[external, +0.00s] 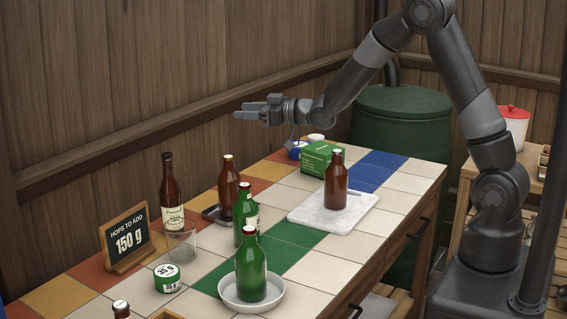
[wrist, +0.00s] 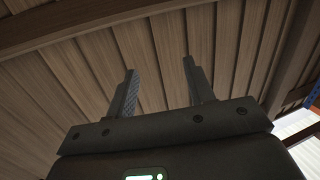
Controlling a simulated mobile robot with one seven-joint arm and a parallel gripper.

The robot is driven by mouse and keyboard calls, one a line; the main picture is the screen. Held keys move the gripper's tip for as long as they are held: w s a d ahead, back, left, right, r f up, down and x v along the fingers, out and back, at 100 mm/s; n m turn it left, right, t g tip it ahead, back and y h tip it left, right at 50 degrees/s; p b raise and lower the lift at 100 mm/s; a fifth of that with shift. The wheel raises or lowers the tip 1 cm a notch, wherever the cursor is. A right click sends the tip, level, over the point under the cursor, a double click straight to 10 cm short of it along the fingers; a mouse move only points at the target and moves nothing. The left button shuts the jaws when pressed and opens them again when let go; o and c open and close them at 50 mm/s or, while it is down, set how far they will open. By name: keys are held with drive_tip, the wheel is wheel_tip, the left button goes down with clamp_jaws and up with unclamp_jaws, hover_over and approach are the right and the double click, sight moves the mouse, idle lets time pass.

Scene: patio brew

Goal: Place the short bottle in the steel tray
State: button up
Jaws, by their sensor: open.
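Several bottles stand on the tiled table. A squat brown bottle (external: 336,184) is on a white marble board. Another brown bottle (external: 228,190) stands at or in a small dark grey metal tray (external: 211,216), mostly hidden; this may be the steel tray. A green bottle (external: 251,270) stands in a white round dish (external: 252,302), with another green bottle (external: 240,213) behind it. A taller brown bottle (external: 170,190) has a cream label. I cannot tell surely which is the short bottle. My gripper (external: 246,112) is open and empty, high above the table's back; its fingers (wrist: 158,70) face the wall.
A clear glass (external: 181,244), a hops sign (external: 128,242) and a green-white tin (external: 167,278) crowd the left. A green box (external: 317,158) stands behind the marble board (external: 306,216). Bare tiles lie at the right end and front right.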

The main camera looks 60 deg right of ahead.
drive_tip(key=s+d+r+m+g+h, duration=0.1)
drive_tip(key=s+r+m+g+h, duration=0.2)
drive_tip(key=s, duration=0.6)
drive_tip(key=s+d+r+g+h, duration=0.25)
drive_tip(key=s+r, duration=0.25)
drive_tip(key=s, duration=0.4)
drive_tip(key=s+a+f+g, duration=0.1)
drive_tip(key=s+g, duration=0.1)
drive_tip(key=s, duration=1.1)
drive_tip(key=s+a+f+m+g, duration=0.1)
drive_tip(key=s+a+g, duration=0.1)
drive_tip(key=s, duration=1.1)
drive_tip(key=shift+s+a+f+g+y, duration=0.2)
drive_tip(key=shift+a+g+y, duration=0.15)
drive_tip(key=shift+g, duration=0.4)
